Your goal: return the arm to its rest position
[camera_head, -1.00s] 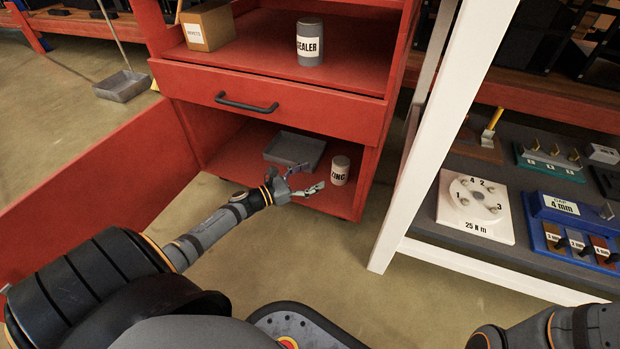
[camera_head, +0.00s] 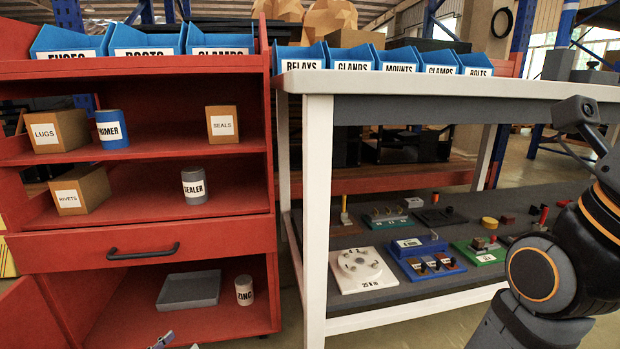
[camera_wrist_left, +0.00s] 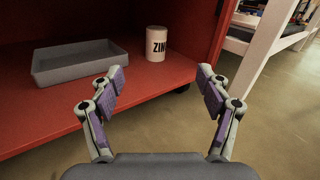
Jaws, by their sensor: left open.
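My left gripper (camera_wrist_left: 161,72) is open and empty in the left wrist view, with its two fingers spread in front of the red cabinet's bottom shelf (camera_wrist_left: 165,92). In the head view only a bit of it (camera_head: 162,341) shows at the bottom edge. A can labelled ZINC (camera_wrist_left: 156,44) stands upright on that shelf beyond the fingers, apart from them. A grey tray (camera_wrist_left: 80,71) sits left of the can. In the head view both the can (camera_head: 244,290) and the tray (camera_head: 189,290) show on the shelf. My right arm (camera_head: 565,260) fills the right side; its gripper is not visible.
Above are a closed drawer (camera_head: 150,253), a SEALER can (camera_head: 194,187), a PRIMER can (camera_head: 111,130) and several boxes. A white-framed bench (camera_head: 315,200) stands right, with a dial plate (camera_head: 362,268) on its lower shelf. Blue bins line the top.

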